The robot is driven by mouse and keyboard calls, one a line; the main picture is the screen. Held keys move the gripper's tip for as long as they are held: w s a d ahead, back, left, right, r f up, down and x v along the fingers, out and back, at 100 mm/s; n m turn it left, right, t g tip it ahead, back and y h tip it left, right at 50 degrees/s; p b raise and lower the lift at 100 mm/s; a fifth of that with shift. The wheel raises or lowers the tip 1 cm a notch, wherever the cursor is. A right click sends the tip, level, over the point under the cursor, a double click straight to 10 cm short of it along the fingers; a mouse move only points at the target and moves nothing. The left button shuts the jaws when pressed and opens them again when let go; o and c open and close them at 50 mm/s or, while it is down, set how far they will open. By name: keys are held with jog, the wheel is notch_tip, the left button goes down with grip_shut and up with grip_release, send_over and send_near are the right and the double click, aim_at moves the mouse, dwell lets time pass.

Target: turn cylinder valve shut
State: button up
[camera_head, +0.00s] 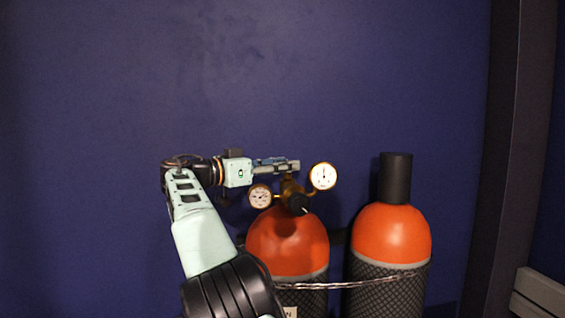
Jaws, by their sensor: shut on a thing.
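The left cylinder (278,255) has an orange shoulder and a dark mesh-covered body. A brass valve with a regulator (290,190) stands on its top, with a round gauge on the left (260,196) and a larger one on the right (323,176). My gripper (292,166) reaches in from the left, level, at the top of the valve. Its fingers are shut on what appears to be the valve's top handle, which they mostly hide. A dark round knob (298,203) shows low on the front of the regulator.
A second orange cylinder (390,235) with a tall black cap (395,178) stands to the right. A chain (345,285) runs across the front of both cylinders. A blue wall (330,80) is behind. A dark post (507,160) stands at the right.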

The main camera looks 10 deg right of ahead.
jog(key=shift+r, duration=0.1)
jog(key=o, duration=0.9)
jog(key=v, duration=1.2)
jog(key=shift+d, duration=0.1)
